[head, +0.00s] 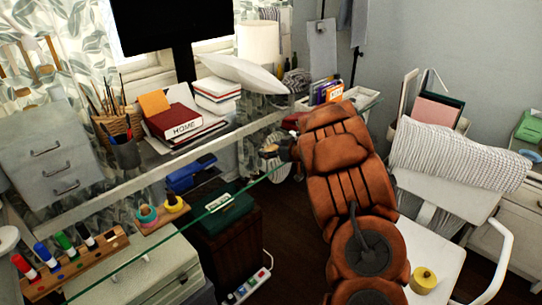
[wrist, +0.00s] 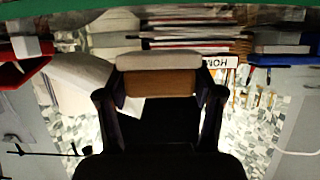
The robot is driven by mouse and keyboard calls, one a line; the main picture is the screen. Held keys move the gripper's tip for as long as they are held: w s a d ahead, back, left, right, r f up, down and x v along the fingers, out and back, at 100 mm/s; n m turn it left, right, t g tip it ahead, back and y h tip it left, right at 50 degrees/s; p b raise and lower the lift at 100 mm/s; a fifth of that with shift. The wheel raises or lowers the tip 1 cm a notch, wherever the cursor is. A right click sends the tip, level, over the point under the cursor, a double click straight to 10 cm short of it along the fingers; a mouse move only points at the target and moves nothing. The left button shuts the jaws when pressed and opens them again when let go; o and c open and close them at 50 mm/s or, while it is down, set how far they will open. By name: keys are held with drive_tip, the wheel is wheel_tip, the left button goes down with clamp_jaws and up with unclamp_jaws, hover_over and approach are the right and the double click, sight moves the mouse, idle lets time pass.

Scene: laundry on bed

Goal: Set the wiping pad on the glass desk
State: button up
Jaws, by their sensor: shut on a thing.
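My gripper (head: 280,150) is at the front edge of the glass desk (head: 150,248), left of the arm's upper end in the head view. In the wrist view, my gripper (wrist: 160,105) has its two dark fingers closed on the wiping pad (wrist: 158,83), which shows a brown face and a pale cream edge. Only a small tan end of the pad (head: 268,151) shows in the head view. The desk's green edge also runs across the top of the wrist view (wrist: 100,18). The gap between pad and glass is hard to judge.
A red HOME book (head: 175,121), a brush basket (head: 118,120) and a white pillow (head: 245,73) stand toward the back. A marker rack (head: 70,262) and small coloured pots (head: 148,214) are at the front left. Glass between the pots and my gripper looks clear.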

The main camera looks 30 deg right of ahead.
drive_tip(key=shift+s+r, duration=0.2)
drive_tip(key=shift+r, duration=0.2)
drive_tip(key=s+a, duration=0.3)
drive_tip(key=s, duration=0.4)
drive_tip(key=s+a+r+b, duration=0.1)
drive_tip(key=s+a, duration=0.2)
drive_tip(key=s, duration=0.4)
drive_tip(key=shift+s+r, duration=0.2)
drive_tip(key=w+a+r+y+p, duration=0.1)
drive_tip(key=w+a+r+p, duration=0.45)
drive_tip(key=a+r, duration=0.45)
drive_tip(key=w+a+r+p, duration=0.4)
drive_tip(key=w+a+r, duration=0.3)
drive_tip(key=a, duration=0.5)
wheel_tip(320, 180, down, 12)
drive_tip(key=w+m+h, duration=0.1)
drive_tip(key=m+h, duration=0.1)
drive_tip(key=h, duration=0.2)
drive_tip(key=shift+w+f+m, duration=0.15)
drive_tip(key=shift+w+m, duration=0.15)
drive_tip(key=shift+w, duration=0.05)
